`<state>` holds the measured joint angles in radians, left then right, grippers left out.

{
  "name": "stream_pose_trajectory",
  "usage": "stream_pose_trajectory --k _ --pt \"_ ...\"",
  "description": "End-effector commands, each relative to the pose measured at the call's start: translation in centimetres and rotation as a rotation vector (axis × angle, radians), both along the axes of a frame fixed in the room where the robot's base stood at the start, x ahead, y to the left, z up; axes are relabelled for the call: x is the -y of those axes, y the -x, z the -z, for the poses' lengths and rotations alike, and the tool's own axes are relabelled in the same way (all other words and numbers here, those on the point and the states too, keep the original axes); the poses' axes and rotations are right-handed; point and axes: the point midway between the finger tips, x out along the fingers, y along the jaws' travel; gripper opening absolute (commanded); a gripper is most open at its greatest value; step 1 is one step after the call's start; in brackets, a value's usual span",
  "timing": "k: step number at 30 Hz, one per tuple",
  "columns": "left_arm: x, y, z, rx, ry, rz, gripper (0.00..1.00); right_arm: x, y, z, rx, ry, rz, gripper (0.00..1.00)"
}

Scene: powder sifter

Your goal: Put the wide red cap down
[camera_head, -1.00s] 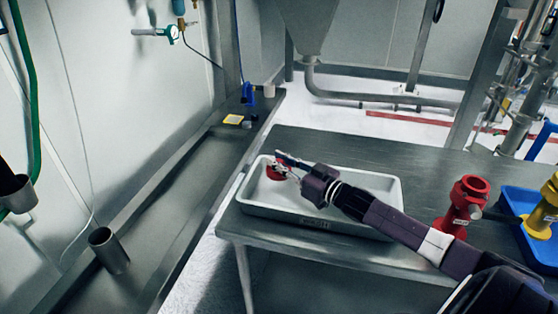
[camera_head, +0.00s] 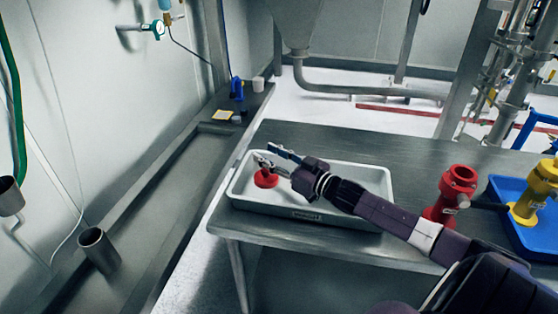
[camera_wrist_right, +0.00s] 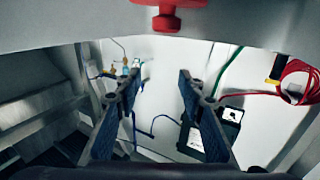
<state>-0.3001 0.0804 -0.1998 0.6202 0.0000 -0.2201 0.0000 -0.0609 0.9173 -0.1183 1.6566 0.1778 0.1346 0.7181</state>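The wide red cap (camera_head: 266,180) rests in the left part of the white tray (camera_head: 310,213), with its knob-like stem pointing up. It also shows at the top edge of the right wrist view (camera_wrist_right: 168,17), partly cut off and clear of the fingers. My right gripper (camera_head: 274,157) is just above and behind the cap. In the wrist view its two blue-padded fingers (camera_wrist_right: 160,95) are spread apart with nothing between them. My left gripper is not in view.
The tray stands on a steel table (camera_head: 330,140). A red valve-like part (camera_head: 455,190) stands to its right, and a yellow one (camera_head: 535,195) stands in a blue tray (camera_head: 500,215). A metal cup (camera_head: 98,250) is at the far left. The tray's right side is empty.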

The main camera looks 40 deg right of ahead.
Motion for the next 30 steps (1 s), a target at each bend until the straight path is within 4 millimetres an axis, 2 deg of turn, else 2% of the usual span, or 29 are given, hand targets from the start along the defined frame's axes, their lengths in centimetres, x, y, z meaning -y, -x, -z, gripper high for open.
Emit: stream_pose_trajectory --k 18,30 --pt "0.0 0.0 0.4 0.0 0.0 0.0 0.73 1.5 6.3 -0.1 -0.002 -0.001 0.001 0.36" --pt "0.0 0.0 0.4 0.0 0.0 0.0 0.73 1.8 7.3 -0.2 0.0 0.0 0.001 0.36"
